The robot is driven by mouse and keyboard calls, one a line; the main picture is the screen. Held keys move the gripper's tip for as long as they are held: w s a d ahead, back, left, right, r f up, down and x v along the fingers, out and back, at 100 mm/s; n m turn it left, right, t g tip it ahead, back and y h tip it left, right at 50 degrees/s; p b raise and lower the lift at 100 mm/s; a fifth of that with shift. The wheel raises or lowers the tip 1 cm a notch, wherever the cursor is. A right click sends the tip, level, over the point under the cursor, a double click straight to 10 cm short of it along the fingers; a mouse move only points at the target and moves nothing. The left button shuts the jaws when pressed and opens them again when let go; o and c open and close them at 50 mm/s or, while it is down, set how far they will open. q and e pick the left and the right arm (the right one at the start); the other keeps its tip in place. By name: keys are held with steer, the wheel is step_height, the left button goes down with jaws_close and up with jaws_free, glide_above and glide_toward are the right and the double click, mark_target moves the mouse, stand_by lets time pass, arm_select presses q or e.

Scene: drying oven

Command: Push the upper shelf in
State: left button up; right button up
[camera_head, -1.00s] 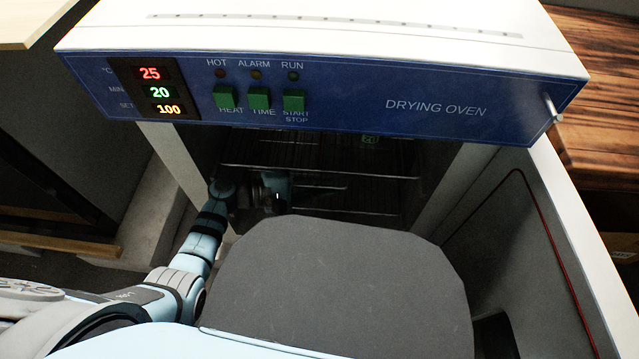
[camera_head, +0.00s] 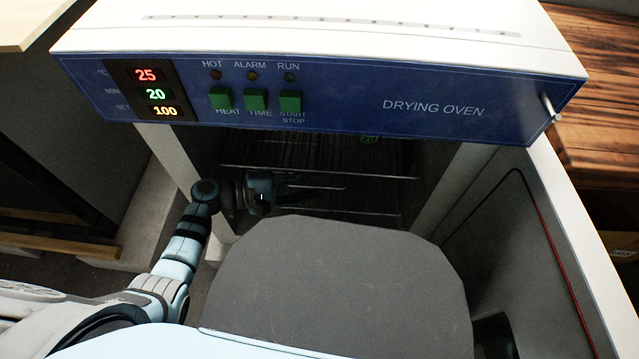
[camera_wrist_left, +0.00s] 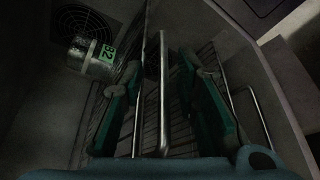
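The upper shelf (camera_head: 385,176) is a wire rack inside the open drying oven (camera_head: 440,108), its front bar below the control panel. My left gripper (camera_head: 312,186) reaches into the dark chamber from the left, close to that bar in the picture. In the left wrist view my left gripper (camera_wrist_left: 165,75) has its two green-grey fingers apart, with metal bars showing between them. I cannot tell whether it touches a bar. My right gripper is out of view.
A lower wire shelf (camera_head: 365,211) lies below the upper one, partly hidden by my grey body part. The oven's open door (camera_head: 540,250) stands at the right. The left chamber wall is close to my left arm. A wooden surface (camera_head: 600,90) is at the far right.

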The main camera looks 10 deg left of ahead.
arm_select(q)
steer(key=v, duration=0.9)
